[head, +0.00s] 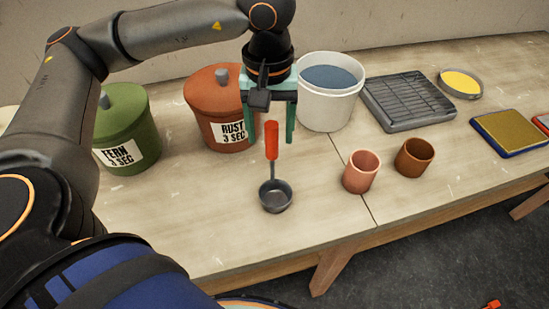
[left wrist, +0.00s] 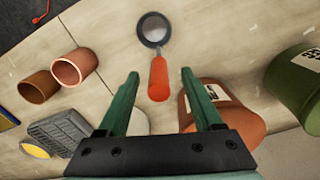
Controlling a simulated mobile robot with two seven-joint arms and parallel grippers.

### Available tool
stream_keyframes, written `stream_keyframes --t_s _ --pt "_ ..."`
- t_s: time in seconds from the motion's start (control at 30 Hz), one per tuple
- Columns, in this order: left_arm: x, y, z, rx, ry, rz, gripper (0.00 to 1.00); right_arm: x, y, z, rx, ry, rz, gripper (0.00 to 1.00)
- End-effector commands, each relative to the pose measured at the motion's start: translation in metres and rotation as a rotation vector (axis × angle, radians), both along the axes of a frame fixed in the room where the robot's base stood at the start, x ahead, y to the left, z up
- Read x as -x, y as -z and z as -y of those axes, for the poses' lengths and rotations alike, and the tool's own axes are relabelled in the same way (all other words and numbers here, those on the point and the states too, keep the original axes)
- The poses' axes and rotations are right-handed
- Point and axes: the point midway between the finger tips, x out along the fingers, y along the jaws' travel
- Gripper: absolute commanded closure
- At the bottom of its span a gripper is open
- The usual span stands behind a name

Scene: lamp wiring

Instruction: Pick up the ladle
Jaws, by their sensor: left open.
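The ladle (head: 275,195) has a dark round bowl and an orange-red handle. It is on the wooden table, in front of the rust-coloured pot. My left gripper (head: 270,138) is open, its two green fingers pointing down on either side of the handle's far end in the head view. In the left wrist view the ladle (left wrist: 158,70) lies beyond the fingertips, with its handle end reaching between the fingers (left wrist: 160,75). Nothing is held, and I cannot tell the exact height of the fingers over the handle. My right gripper is not in view.
A green pot (head: 122,125), a rust pot (head: 212,100) and a white bucket (head: 330,112) stand behind. Two cups (head: 361,172) (head: 414,157) are to the right. A rack tray (head: 408,103), yellow dish (head: 460,84) and yellow pad (head: 510,131) lie farther right. The table front is clear.

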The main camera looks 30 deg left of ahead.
Motion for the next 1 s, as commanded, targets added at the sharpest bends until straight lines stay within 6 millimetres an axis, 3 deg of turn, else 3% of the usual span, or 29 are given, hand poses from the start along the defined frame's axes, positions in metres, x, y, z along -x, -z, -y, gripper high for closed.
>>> stream_keyframes --t_s 0.4,0.7,1.0 --pt "-0.004 0.049 -0.001 0.001 -0.001 -0.002 0.33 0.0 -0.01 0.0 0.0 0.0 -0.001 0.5" --pt "-0.005 0.054 -0.001 0.002 -0.001 0.001 0.34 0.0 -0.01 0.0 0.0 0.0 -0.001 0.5" --pt "-0.005 0.053 -0.001 0.002 -0.001 0.001 0.68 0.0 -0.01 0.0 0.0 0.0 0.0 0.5"
